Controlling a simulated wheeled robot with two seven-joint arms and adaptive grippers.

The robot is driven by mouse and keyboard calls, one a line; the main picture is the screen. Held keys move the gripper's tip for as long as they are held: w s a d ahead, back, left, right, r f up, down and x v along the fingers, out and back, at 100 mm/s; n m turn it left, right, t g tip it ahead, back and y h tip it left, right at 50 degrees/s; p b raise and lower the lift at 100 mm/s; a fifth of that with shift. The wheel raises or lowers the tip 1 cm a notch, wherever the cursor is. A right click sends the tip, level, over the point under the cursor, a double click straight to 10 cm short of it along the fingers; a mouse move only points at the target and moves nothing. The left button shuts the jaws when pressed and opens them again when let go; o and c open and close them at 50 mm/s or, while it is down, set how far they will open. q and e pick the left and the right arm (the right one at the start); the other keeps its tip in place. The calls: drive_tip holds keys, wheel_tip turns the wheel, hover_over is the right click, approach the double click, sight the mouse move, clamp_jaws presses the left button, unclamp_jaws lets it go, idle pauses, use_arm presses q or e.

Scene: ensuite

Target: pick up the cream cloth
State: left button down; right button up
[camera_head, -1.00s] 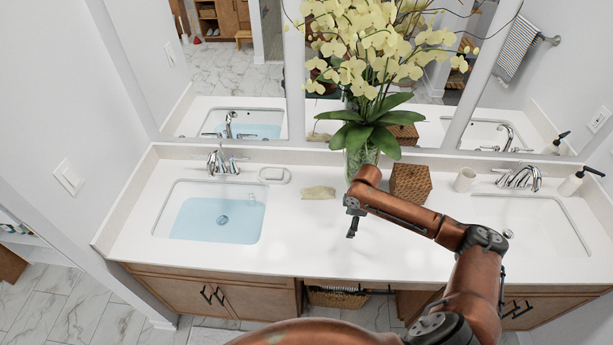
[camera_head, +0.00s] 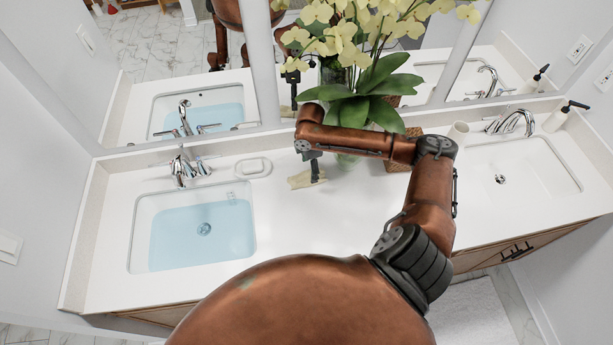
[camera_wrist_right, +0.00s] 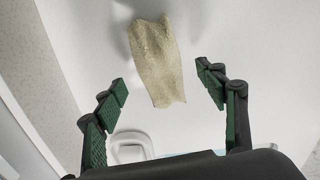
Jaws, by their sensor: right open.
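The cream cloth (camera_head: 301,180) lies crumpled on the white counter, between the left basin and the plant. My right gripper (camera_head: 314,168) is just above it, pointing down, and partly covers it in the head view. In the right wrist view the cloth (camera_wrist_right: 155,60) lies ahead of and between the open green-padded fingers (camera_wrist_right: 168,92). Its near end reaches about the level of the fingertips in the picture. I cannot tell whether the fingers touch it. My left gripper is not in view.
The left basin (camera_head: 140,235) holds bluish water. A soap dish (camera_head: 253,167) sits left of the cloth. A glass vase (camera_head: 346,161) with an orchid, a woven box (camera_head: 410,160) and a cup (camera_head: 458,134) stand to the right. Mirrors (camera_head: 180,60) rise behind the counter.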

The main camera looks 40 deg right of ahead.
sight(307, 175)
drive_tip(key=shift+w+a+f, duration=0.2)
drive_tip(key=shift+w+f, duration=0.1)
drive_tip(key=shift+f, duration=0.3)
drive_tip(key=shift+w+a+f, duration=0.15)
drive_tip(key=shift+w+f, duration=0.1)
drive_tip(key=shift+f, duration=0.35)
drive_tip(key=shift+s+f, duration=0.25)
drive_tip(key=shift+f, duration=0.95)
drive_tip(key=shift+s+f, duration=0.1)
drive_tip(key=shift+f, duration=0.1)
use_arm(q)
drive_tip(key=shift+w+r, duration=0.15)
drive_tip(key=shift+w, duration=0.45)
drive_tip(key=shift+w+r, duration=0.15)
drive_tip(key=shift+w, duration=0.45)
use_arm(e)
drive_tip(key=shift+f, duration=0.1)
drive_tip(key=shift+w, duration=0.2)
drive_tip(key=shift+c, duration=0.4)
drive_tip(key=shift+s, duration=0.1)
drive_tip(key=c, duration=1.1)
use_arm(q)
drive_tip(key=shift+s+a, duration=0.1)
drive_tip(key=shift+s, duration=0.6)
use_arm(e)
drive_tip(key=shift+o, duration=0.2)
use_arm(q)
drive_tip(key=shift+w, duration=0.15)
